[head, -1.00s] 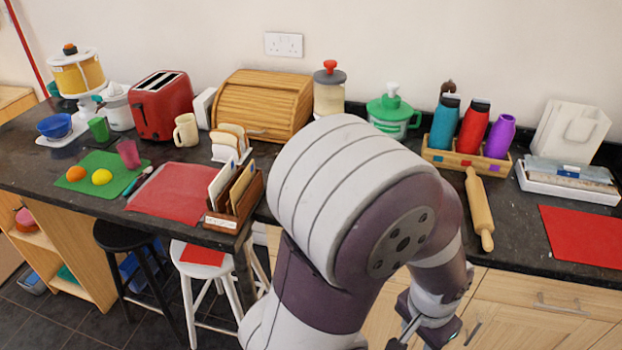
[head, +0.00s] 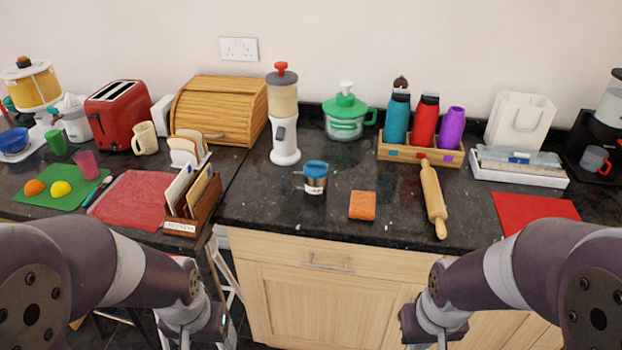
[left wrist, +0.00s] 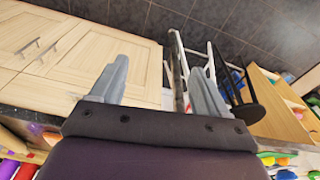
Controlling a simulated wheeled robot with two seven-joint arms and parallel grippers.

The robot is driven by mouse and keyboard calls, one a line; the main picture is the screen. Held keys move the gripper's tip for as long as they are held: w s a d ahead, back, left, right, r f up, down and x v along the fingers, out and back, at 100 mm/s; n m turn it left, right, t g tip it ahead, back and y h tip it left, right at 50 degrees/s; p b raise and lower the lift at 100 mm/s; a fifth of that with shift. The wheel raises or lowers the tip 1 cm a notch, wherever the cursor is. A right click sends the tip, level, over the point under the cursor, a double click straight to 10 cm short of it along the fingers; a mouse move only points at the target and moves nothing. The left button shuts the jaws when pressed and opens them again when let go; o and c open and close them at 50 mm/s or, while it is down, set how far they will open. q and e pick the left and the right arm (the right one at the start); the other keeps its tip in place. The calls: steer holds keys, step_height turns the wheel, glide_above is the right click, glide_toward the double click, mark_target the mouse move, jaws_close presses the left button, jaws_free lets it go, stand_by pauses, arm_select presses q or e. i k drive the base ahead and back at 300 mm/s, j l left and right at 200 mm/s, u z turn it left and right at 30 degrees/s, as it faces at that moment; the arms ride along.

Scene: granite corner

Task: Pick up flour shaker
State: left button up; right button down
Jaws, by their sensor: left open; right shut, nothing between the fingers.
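The flour shaker looks to be the small metal cup with a blue lid and a side handle (head: 314,177), upright on the dark counter near the middle of the head view. It does not show in the left wrist view. My left gripper (left wrist: 158,85) is open and empty, its two fingers spread in front of cabinet doors and stools, below counter height. In the head view my left wrist is low at the bottom left. My right gripper (head: 441,340) is low at the bottom, right of centre, mostly cut off by the frame edge; it is shut and empty, away from the shaker.
An orange sponge (head: 362,205) lies right of the shaker, with a rolling pin (head: 433,200) further right. A white blender (head: 284,140) stands behind left; a green-lidded jar (head: 345,115) stands behind. A wooden letter rack (head: 205,208) is at left. Counter before the shaker is clear.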

mark_target(316, 190)
steer(key=i+l+u, duration=0.15)
steer(key=i+l, duration=0.15)
steer(key=i+l+u, duration=0.15)
steer(key=l, duration=0.4)
steer(key=i+l+u, duration=0.1)
steer(key=i+l, duration=0.25)
steer(key=l, duration=0.1)
